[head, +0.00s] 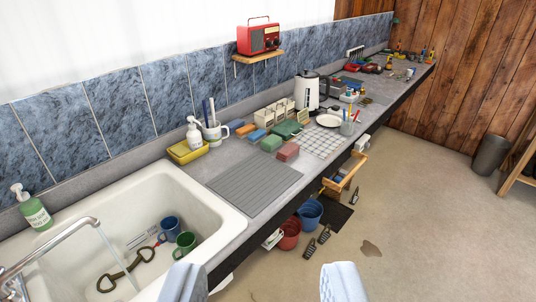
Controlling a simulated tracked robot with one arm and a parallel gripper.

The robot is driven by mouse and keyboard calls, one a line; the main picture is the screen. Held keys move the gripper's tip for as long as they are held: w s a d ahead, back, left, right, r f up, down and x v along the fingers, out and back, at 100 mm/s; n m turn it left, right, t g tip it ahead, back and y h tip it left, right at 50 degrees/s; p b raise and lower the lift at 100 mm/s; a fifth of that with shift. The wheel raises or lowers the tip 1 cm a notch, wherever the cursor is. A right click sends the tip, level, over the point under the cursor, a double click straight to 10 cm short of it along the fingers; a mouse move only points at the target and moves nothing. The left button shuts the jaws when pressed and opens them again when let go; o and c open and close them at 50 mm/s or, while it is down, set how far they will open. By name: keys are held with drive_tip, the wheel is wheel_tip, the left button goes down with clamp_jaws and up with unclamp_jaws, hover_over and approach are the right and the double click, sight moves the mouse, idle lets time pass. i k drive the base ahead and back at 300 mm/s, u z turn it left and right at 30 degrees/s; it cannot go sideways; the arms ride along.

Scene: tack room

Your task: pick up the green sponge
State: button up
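A green sponge (271,144) lies on the grey counter beyond the ribbed drain mat, in a row of coloured blocks. A blue block (257,135) and an orange block (245,130) are to its left, and a reddish block (288,152) is to its right. A larger green item (286,129) lies just behind it. My gripper (264,277) shows at the bottom edge as two pale blue-white fingers set wide apart. It is open and empty, well short of the sponge and in front of the counter.
A white sink (208,207) with mugs and a running tap is at the left. The grey drain mat (255,183) lies before the blocks. A white kettle (307,91) and holder (273,117) stand behind. Buckets (310,212) are under the counter; open floor is at the right.

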sight(270, 143)
drive_tip(key=z, duration=0.85)
drive_tip(key=i, duration=2.7)
drive_tip(key=u, duration=0.9)
drive_tip(key=i, duration=0.55)
drive_tip(key=u, duration=0.45)
